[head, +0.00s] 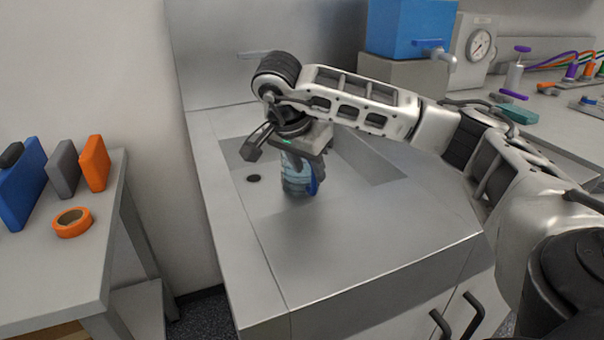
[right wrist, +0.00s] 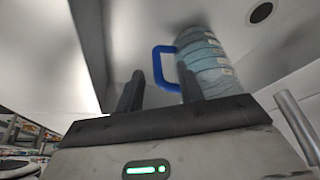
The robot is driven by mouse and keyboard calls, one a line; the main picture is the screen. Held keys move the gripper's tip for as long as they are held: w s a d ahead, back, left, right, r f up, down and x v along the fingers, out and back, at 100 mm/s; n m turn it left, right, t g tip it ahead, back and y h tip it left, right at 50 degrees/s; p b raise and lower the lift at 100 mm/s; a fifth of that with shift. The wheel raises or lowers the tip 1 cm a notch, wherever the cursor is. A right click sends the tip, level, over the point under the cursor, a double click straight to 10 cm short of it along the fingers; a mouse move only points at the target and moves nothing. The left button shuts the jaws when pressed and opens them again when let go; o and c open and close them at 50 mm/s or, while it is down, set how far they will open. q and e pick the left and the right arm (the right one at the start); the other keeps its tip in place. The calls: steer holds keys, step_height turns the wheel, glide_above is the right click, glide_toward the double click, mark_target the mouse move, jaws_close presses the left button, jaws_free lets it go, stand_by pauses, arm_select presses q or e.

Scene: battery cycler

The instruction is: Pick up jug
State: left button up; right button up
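The jug (head: 297,176) is a ribbed, light-blue see-through bottle with a blue handle (head: 313,183). It stands in the metal sink, its top hidden in the head view by my right gripper (head: 303,163), which is just above it. In the right wrist view the jug (right wrist: 208,62) is beyond the right finger. Its blue handle (right wrist: 158,68) shows in the gap between the two fingers. The right gripper (right wrist: 158,88) is open, its fingers apart; I cannot tell whether they touch the jug. My left gripper is not in view.
The sink basin (head: 372,160) has a dark drain (head: 254,178). A side table (head: 35,258) on the left holds an orange tape roll (head: 72,222) and several upright blocks. A blue box (head: 405,25) and a gauge (head: 480,45) stand at the back right.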

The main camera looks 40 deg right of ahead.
mark_target(312, 176)
steer(key=x, duration=0.4)
steer(key=shift+s, duration=0.2)
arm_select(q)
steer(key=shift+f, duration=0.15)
arm_select(e)
jaws_close()
steer(key=shift+r, duration=0.2)
